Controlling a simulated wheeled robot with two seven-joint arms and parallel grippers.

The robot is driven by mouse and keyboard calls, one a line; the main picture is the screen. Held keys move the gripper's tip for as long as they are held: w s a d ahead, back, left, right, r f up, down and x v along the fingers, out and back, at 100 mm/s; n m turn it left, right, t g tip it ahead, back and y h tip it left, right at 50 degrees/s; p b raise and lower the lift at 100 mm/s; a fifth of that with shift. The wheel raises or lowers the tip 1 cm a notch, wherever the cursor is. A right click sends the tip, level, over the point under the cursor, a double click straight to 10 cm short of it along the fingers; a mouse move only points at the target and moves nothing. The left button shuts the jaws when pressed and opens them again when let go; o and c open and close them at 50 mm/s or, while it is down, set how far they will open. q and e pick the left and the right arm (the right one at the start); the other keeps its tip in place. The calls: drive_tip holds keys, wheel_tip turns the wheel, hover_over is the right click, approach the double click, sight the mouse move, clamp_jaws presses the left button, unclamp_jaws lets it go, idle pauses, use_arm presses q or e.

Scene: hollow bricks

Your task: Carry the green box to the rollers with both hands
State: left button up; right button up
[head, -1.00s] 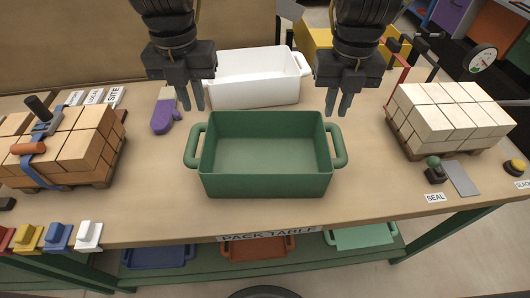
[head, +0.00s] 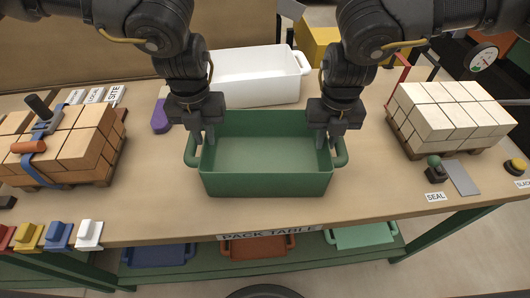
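The green box (head: 265,185) stands upright and empty on the pack table (head: 150,210), with a loop handle on its left and right ends. My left gripper (head: 203,143) is at the box's left end, with its fingertips down by the left handle (head: 191,150). My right gripper (head: 327,143) is at the right end, with its fingertips down by the right handle (head: 340,152). The fingers partly hide both handles, and I cannot tell whether they are closed on them. No rollers can be made out in this view.
A white box (head: 258,80) stands behind the green one. A pallet of tan bricks (head: 85,140) is at left, and a pallet of pale bricks (head: 450,112) at right. A purple mitt (head: 160,118) lies left of the green box. The table in front of it is clear.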

use_arm(q)
clamp_jaws()
use_arm(e)
clamp_jaws()
drive_tip(key=shift+d, duration=0.1)
idle(1.1)
